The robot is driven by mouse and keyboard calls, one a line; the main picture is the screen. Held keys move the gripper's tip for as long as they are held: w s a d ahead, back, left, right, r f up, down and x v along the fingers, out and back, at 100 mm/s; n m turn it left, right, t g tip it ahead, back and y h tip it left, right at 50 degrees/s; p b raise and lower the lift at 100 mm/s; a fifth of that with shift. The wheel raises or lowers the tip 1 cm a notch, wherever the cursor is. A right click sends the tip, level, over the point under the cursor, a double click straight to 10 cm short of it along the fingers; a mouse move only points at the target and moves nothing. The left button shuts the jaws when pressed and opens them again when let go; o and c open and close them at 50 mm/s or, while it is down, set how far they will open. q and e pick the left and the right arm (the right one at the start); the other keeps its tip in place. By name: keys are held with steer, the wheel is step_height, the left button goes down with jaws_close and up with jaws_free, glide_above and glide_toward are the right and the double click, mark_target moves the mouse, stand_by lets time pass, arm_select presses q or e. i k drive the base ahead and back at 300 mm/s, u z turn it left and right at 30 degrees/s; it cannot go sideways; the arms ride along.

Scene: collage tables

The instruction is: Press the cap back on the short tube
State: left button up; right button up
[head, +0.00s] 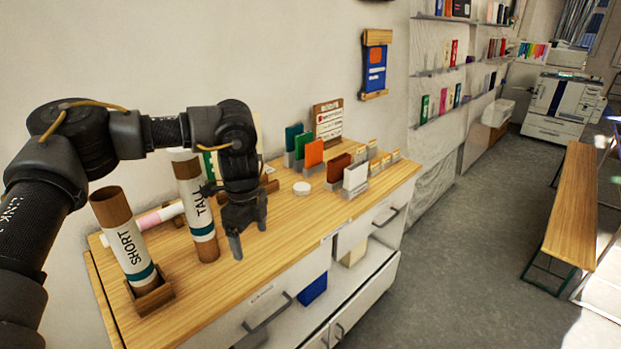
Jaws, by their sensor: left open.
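The short tube (128,240), white with a teal band and the word SHORT, stands tilted in a small wooden holder (153,298) at the front left of the counter. Its brown top end shows no cap. A white round cap (301,188) lies flat on the counter, right of my left gripper and farther back. My left gripper (249,240) points down over the counter, open, with nothing seen between its fingers. It is right of the short tube and apart from it. My right gripper is not in view.
The tall tube (203,230) stands between the short tube and my left gripper. A white and pink roll (158,217) lies behind. Colored cards in stands (314,153) and a small sign (328,121) fill the back right. The wooden counter (290,231) is clear at front right, above drawers.

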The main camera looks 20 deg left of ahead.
mark_target(110, 204)
steer(key=i, duration=1.35)
steer(key=u, duration=0.05)
